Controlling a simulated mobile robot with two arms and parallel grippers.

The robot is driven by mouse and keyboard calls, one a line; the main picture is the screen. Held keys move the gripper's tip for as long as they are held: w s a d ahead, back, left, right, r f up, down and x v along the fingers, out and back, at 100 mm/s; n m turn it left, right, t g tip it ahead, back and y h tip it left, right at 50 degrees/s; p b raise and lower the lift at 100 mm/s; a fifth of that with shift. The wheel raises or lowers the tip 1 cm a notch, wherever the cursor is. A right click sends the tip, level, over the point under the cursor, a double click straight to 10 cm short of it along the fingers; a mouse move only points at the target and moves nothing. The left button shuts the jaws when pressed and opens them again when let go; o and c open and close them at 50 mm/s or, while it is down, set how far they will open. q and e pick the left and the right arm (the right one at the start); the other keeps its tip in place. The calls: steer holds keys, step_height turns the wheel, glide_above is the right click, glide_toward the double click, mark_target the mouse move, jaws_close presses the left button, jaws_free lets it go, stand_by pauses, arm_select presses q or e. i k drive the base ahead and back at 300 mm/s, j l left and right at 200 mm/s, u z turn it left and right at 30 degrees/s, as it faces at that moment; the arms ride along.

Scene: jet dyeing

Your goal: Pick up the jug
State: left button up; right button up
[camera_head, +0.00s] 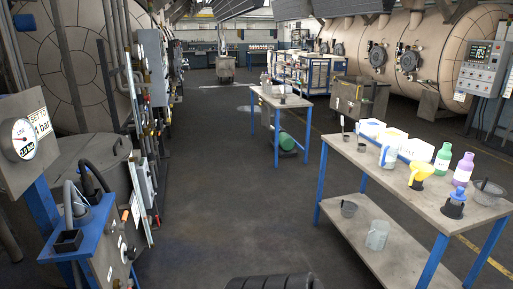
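A clear, pale jug (388,155) stands upright on the top of the blue-legged table (352,158) at the right, among white boxes and bottles. A second clear vessel (377,236), like a jug or beaker, stands on the table's lower shelf. I cannot tell which of the two is meant. Neither of my grippers shows in the head view.
A dark cup (349,209) sits on the lower shelf. A smaller table (279,101) stands farther back. The central floor (235,190) is clear.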

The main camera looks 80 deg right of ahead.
mark_target(390, 149)
steer(key=z, duration=3.6)
steer(key=u, duration=3.7)
steer(key=z, duration=3.7)
